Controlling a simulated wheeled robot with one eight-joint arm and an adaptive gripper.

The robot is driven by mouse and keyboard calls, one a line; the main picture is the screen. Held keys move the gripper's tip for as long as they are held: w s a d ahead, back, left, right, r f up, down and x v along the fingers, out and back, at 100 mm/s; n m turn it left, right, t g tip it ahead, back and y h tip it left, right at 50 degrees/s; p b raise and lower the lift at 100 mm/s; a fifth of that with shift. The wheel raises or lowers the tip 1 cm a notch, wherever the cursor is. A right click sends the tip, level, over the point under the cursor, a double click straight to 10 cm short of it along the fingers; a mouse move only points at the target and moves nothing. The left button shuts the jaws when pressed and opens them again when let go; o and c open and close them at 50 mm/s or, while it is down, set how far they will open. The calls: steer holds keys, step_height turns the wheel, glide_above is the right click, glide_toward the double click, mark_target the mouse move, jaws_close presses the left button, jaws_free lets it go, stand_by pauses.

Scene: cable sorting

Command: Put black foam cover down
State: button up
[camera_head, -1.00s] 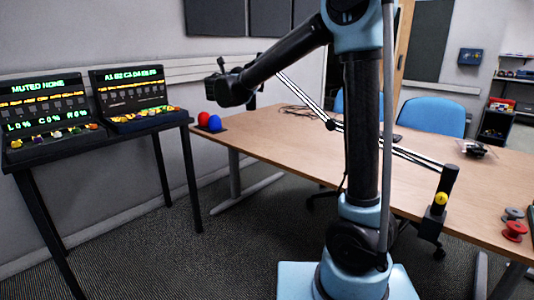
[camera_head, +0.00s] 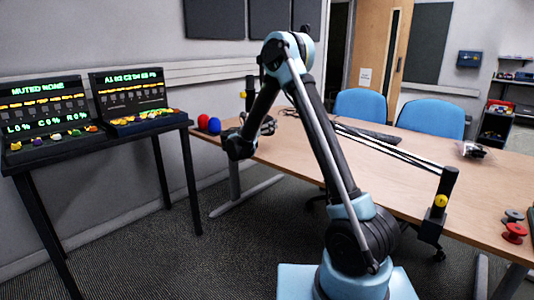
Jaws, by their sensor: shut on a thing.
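My gripper (camera_head: 265,126) is over the left end of the wooden table, at the end of my arm, which bends down to the left. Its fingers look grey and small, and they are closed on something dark. The black foam cover cannot be made out apart from the dark gripper and wrist. Whether it touches the table cannot be told. A red ball (camera_head: 203,121) and a blue ball (camera_head: 214,125) sit side by side at the table's left end, left of my gripper.
A black post (camera_head: 250,94) stands behind my gripper. Another post with a yellow knob (camera_head: 440,200) stands at the front edge, with cables stretched to it. Spools (camera_head: 514,233) lie at the right. The table (camera_head: 410,185) has bare room at centre right. Two consoles (camera_head: 130,92) stand at left.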

step_height(320, 180, down, 10)
steer(key=shift+r, duration=0.15)
stand_by(0.4)
steer(key=o, duration=0.8)
steer(key=v, duration=1.2)
